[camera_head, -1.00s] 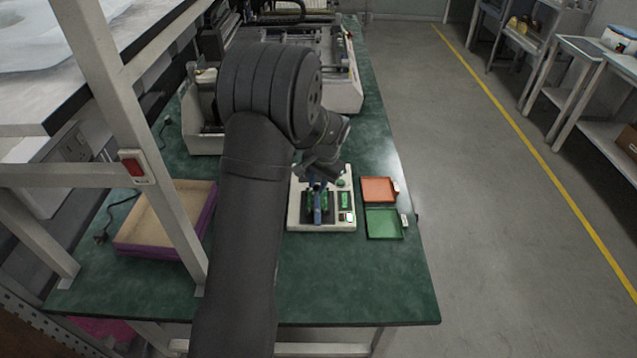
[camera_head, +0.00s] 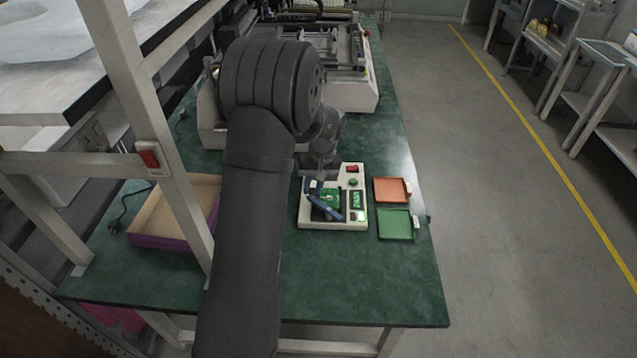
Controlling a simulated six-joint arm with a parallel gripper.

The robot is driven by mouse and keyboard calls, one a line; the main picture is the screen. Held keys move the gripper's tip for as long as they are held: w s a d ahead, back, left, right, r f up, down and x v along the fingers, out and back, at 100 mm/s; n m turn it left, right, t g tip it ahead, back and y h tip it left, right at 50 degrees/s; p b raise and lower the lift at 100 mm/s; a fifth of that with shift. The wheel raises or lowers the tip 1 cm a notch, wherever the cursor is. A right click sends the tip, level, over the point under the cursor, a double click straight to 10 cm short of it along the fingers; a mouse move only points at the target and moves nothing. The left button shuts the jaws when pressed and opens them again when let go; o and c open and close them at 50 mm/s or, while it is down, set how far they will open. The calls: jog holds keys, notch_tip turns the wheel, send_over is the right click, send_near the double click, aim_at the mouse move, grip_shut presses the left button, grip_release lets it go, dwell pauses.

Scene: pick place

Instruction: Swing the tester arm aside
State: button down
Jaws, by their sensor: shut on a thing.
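The tester (camera_head: 305,222) is a pale box on the green bench, with a green circuit board (camera_head: 331,196) on its top. Its blue tester arm (camera_head: 324,208) lies diagonally across the board area, from upper left to lower right. My gripper (camera_head: 314,182) is at the upper left end of the blue arm and is shut on it. My wrist hides the fingertips in part, so the exact grip is hard to see.
An orange tray (camera_head: 391,190) and a green tray (camera_head: 395,224) lie right of the tester. A purple-sided box (camera_head: 165,241) stands left, behind a white frame post. A red button (camera_head: 352,169) sits on the tester. The front of the bench is clear.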

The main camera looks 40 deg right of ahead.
aim_at(313, 201)
jog(key=n, duration=0.1)
jog(key=a+n, duration=0.1)
jog(key=n, duration=0.1)
jog(key=a+n, duration=0.1)
jog(key=shift+s+a+g, duration=0.25)
jog(key=shift+g, duration=0.15)
jog(key=shift+s+a+n+g, duration=0.1)
jog(key=shift+s+a+n, duration=0.15)
jog(key=shift+n, duration=0.45)
jog(key=shift+s+a+n+g, duration=0.1)
jog(key=shift+a+n, duration=0.2)
jog(key=shift+n, duration=0.4)
jog(key=shift+s+a+n+g, duration=0.1)
jog(key=shift+s+a+n, duration=0.15)
jog(key=shift+n, duration=0.45)
jog(key=shift+a, duration=0.1)
jog(key=c, duration=1.3)
grip_release()
jog(key=shift+o, duration=0.2)
jog(key=d+r, duration=0.3)
jog(key=r, duration=1.4)
jog(key=shift+w+d, duration=0.15)
jog(key=shift+w, duration=0.2)
